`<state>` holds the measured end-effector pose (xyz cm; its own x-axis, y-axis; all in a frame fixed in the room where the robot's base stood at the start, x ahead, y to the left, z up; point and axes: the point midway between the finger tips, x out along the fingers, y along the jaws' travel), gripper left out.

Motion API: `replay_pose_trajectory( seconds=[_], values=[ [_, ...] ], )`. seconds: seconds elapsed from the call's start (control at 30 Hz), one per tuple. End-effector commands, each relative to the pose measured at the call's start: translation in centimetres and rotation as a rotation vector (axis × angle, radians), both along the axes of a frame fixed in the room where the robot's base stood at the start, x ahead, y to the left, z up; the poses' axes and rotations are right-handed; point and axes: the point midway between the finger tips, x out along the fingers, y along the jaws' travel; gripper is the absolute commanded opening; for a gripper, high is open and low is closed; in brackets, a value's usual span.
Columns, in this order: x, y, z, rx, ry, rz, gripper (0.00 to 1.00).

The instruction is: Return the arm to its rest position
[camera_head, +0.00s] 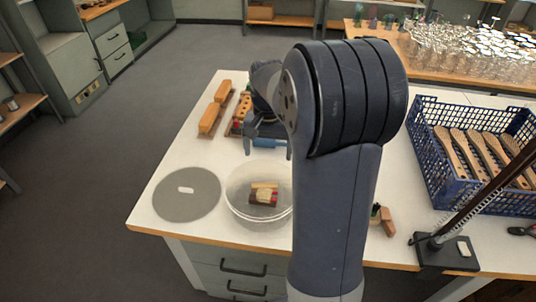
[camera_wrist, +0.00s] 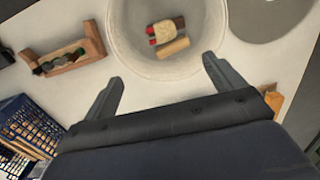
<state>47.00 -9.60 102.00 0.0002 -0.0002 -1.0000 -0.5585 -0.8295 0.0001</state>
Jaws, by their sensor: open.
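My arm rises in front of the table in the head view and hides part of its middle. My gripper (camera_head: 268,137) is near the table's middle, behind the clear round bowl (camera_head: 232,203). In the wrist view my gripper (camera_wrist: 165,80) has its two fingers spread wide with nothing between them. The bowl (camera_wrist: 120,45) lies just beyond the fingertips. Inside it are a wooden piece (camera_wrist: 173,47) and a pale piece with red ends (camera_wrist: 165,30).
A grey disc (camera_head: 187,205) lies at the table's front left. Wooden blocks (camera_head: 212,115) lie behind it. A blue crate (camera_head: 425,150) with several wooden brushes and a dark stand (camera_head: 445,258) are at right. A small wooden holder (camera_wrist: 65,58) stands beside the bowl.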

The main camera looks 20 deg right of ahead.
Motion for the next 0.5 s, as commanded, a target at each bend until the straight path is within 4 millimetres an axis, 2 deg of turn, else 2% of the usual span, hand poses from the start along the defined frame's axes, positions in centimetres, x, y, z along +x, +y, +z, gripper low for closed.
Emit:
replay_pose_trajectory(
  seconds=[0.27, 0.37, 0.5],
  values=[
    [0.0, 0.0, -0.7, 0.001, 0.003, 0.000, 0.89],
    [-0.1, 0.0, -1.8, 0.001, 0.004, 0.000, 0.89],
    [-0.1, 0.0, -4.4, 0.002, 0.006, 0.000, 0.89]
  ],
)
